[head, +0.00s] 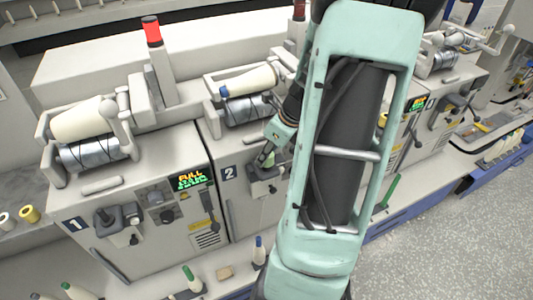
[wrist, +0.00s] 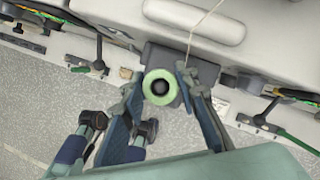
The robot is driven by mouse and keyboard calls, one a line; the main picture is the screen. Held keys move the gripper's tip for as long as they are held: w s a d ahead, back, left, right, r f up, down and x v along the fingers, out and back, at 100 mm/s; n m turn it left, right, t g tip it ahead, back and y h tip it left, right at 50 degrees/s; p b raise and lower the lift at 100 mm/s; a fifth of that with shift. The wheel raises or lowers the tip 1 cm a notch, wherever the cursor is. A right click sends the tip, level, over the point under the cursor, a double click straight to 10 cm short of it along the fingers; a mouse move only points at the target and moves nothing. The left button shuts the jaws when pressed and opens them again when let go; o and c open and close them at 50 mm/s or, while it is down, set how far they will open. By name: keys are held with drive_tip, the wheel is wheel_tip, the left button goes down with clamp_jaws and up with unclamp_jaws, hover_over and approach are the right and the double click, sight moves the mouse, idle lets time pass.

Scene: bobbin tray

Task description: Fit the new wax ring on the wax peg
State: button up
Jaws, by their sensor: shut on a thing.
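The wax ring (wrist: 149,78) is pale green with a dark round centre. In the wrist view it sits between the two fingers of my gripper (wrist: 160,86), which is shut on it. The dark grey wax holder (wrist: 203,73) on the machine front lies just behind the ring. I cannot tell whether the dark centre is the peg or an empty hole, so the peg itself is not clearly visible. In the head view my gripper (head: 268,152) is at the holder (head: 262,174) of machine 2, and the ring is too small to make out well.
Machine 1 (head: 130,245) stands at left with a lit display (head: 190,180) and its own dark holder (head: 108,215). A thread (wrist: 203,22) runs down to the holder in the wrist view. Upright cones, one green-tipped (head: 192,279), stand along the ledge below. Open floor lies at right.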

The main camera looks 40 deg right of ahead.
drive_tip(key=shift+f+b, duration=0.3)
drive_tip(key=shift+f, duration=0.15)
drive_tip(key=o, duration=0.7)
drive_tip(key=shift+r, duration=0.1)
drive_tip(key=p+v, duration=0.8)
drive_tip(key=v, duration=0.3)
drive_tip(key=shift+p, duration=0.3)
drive_tip(key=shift+d, duration=0.15)
